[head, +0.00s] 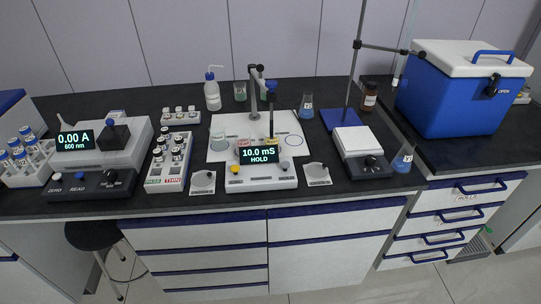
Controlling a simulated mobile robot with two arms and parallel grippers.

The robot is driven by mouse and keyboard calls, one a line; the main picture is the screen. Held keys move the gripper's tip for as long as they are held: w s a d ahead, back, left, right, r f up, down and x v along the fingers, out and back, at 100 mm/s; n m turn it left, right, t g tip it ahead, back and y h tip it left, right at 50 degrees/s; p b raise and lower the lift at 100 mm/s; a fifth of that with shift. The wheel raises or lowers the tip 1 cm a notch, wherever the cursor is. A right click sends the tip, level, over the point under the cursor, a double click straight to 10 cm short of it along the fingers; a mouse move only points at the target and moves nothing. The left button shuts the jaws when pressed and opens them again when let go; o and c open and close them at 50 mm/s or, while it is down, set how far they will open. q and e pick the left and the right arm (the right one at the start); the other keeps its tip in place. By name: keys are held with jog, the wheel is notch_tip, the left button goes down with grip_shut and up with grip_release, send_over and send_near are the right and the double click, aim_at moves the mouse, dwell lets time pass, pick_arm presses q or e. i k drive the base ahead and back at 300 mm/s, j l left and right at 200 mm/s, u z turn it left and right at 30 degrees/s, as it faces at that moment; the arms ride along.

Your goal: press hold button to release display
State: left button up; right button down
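The meter (261,177) stands at the front middle of the bench. Its dark display (258,155) reads "10.0 mS" with "HOLD" below it. I cannot read any label on these buttons. Neither of my grippers shows in the head view.
A probe stand (253,95) rises behind the meter. Shallow trays (202,183) flank it. A photometer (97,150) and a vial rack (169,178) are left. A balance (361,160) and a blue cooler (450,105) are right.

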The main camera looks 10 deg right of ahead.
aim_at(285, 165)
jog(key=i+j, duration=0.15)
jog(key=j, duration=0.15)
jog(key=i+j+z, duration=0.1)
jog(key=j, duration=0.25)
jog(key=i+j, duration=0.15)
jog(key=j, duration=0.15)
jog(key=i+j+z, duration=0.1)
jog(key=j, duration=0.25)
